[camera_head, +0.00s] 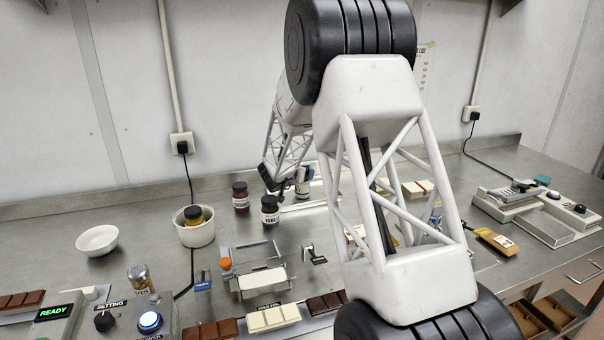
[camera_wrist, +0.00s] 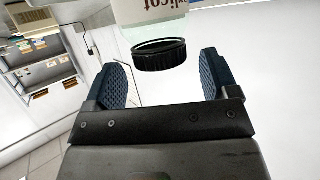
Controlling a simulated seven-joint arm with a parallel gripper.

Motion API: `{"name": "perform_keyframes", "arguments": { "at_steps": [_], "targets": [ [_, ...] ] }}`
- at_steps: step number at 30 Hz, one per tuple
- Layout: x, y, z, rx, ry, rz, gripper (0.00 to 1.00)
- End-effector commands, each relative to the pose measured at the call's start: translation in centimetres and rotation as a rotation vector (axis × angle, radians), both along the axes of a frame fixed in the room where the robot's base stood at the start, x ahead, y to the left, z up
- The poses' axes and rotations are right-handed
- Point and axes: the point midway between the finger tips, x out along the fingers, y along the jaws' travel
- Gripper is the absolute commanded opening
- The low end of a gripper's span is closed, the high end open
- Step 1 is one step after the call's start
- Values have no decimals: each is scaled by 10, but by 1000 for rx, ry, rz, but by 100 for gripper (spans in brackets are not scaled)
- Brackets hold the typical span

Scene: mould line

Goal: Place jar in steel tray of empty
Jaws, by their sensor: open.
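My gripper (camera_head: 283,187) is open above the back of the bench; its two blue ridged fingers stand apart in the wrist view (camera_wrist: 163,82). A jar with a black cap (camera_wrist: 160,55) and a pale label ending in "licot" shows ahead of the fingers, partly cut off by the frame. In the head view a small jar (camera_head: 302,189) stands right beside the gripper, partly hidden by it. Two dark-capped jars, one with a red band (camera_head: 241,198) and one with a blue band (camera_head: 270,211), stand nearby. I cannot clearly make out a steel tray; my arm hides part of the bench.
A white pot (camera_head: 194,236) holds an amber jar (camera_head: 194,214). A white bowl (camera_head: 97,240) lies at left. A metal frame fixture (camera_head: 232,258) and chocolate bars (camera_head: 274,318) are in front. A scale-like device (camera_head: 535,215) stands at right. Bench between bowl and pot is clear.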

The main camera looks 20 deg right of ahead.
Motion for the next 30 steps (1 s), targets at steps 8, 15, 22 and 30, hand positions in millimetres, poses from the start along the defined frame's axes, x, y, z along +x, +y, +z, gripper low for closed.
{"name": "perform_keyframes", "arguments": {
  "at_steps": [8, 15, 22, 30],
  "targets": [
    [-15, 15, 30, 1, -4, 0, 80],
    [-14, 15, 63, 1, -2, 0, 80],
    [-14, 15, 77, 1, -1, 1, 80],
    [-14, 15, 79, 1, -1, 1, 80]
  ]
}}
